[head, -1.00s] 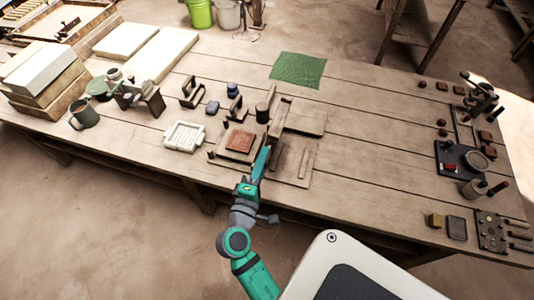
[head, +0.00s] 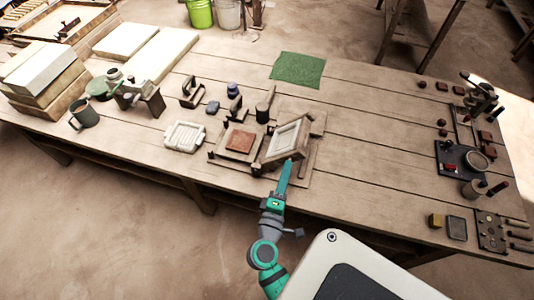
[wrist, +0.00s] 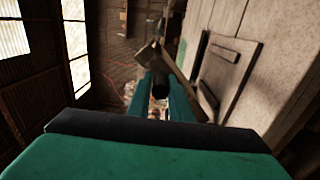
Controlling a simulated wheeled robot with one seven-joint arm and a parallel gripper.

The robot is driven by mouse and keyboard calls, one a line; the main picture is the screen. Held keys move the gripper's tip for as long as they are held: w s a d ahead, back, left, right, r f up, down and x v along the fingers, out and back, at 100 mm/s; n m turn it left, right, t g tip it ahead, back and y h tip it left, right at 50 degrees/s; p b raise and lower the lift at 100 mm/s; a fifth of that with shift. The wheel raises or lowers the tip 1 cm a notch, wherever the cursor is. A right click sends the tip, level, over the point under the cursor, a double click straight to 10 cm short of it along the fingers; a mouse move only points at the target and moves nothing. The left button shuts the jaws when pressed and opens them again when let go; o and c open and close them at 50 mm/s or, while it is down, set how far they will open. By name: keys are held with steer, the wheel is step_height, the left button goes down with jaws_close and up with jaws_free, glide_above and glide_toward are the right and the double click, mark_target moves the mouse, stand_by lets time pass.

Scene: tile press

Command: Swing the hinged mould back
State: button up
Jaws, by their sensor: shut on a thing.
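The hinged mould (head: 287,139) is a wooden frame with a pale panel inside. In the head view it stands tilted, leaning to the right of the base board (head: 222,155). A red-brown tile (head: 241,141) lies on the base board, uncovered. My gripper (head: 285,174) is at the near edge of the mould and shut on it. In the wrist view my gripper (wrist: 163,88) has a dark rounded piece between its fingers, with a wooden part of the mould just beyond. The exact grip is hard to make out.
A white ribbed tray (head: 185,136) lies left of the base board. A dark cup with a tool (head: 263,113) stands just behind the mould. A green cloth (head: 298,69) lies farther back. The table's middle right is clear.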

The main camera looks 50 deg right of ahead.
steer(key=shift+s+d+f, duration=0.35)
steer(key=shift+s+f, duration=0.35)
steer(key=shift+s, duration=0.1)
steer(key=f, duration=0.1)
steer(key=s+f, duration=0.1)
steer(key=f, duration=0.2)
steer(key=shift+s+d+f, duration=0.2)
steer(key=shift+s+f, duration=0.05)
steer(key=shift+f, duration=0.15)
steer(key=shift+w+a+f, duration=0.1)
steer(key=shift+a+f, duration=0.05)
steer(key=shift+f, duration=2.6)
steer(key=o, duration=0.6)
steer(key=shift+o, duration=0.2)
steer(key=v, duration=0.8)
